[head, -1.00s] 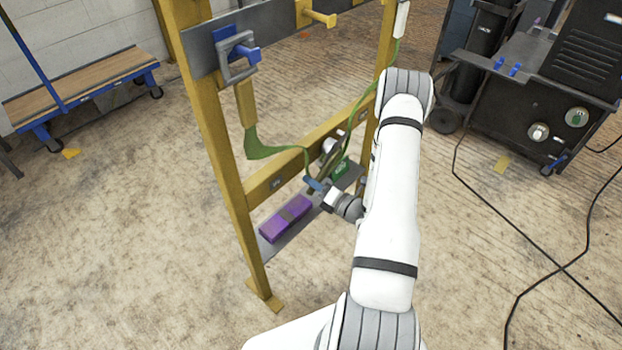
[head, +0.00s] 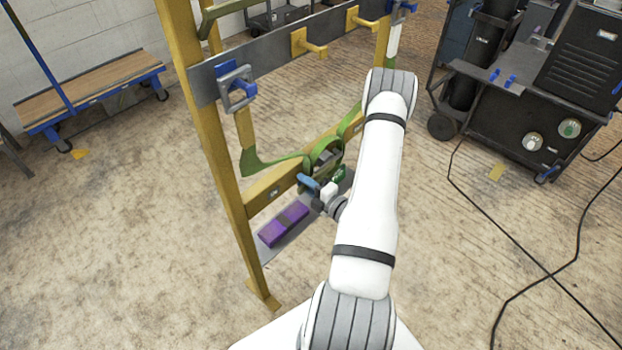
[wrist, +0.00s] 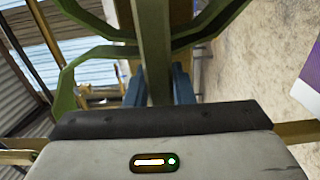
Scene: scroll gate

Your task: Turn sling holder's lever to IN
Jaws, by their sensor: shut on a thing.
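The sling holder appears to be the grey and blue bracket (head: 240,88) at the left of the rack's upper plate. Its lever position and any IN mark are too small to read. A green sling (head: 268,164) runs low across the rack to a green loop beside my gripper (head: 313,184). In the wrist view my gripper (wrist: 158,88) has its blue fingers either side of a grey-green strip (wrist: 154,35) and is shut on it. Green bands (wrist: 95,55) curve away on both sides of the strip. My gripper is below and right of the bracket.
A yellow rack frame (head: 215,130) stands before me. A purple block (head: 283,225) lies on its low grey shelf. Yellow pegs (head: 310,45) stick out above. A wood-topped cart (head: 90,90) is at left, a black machine (head: 540,100) with floor cables at right.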

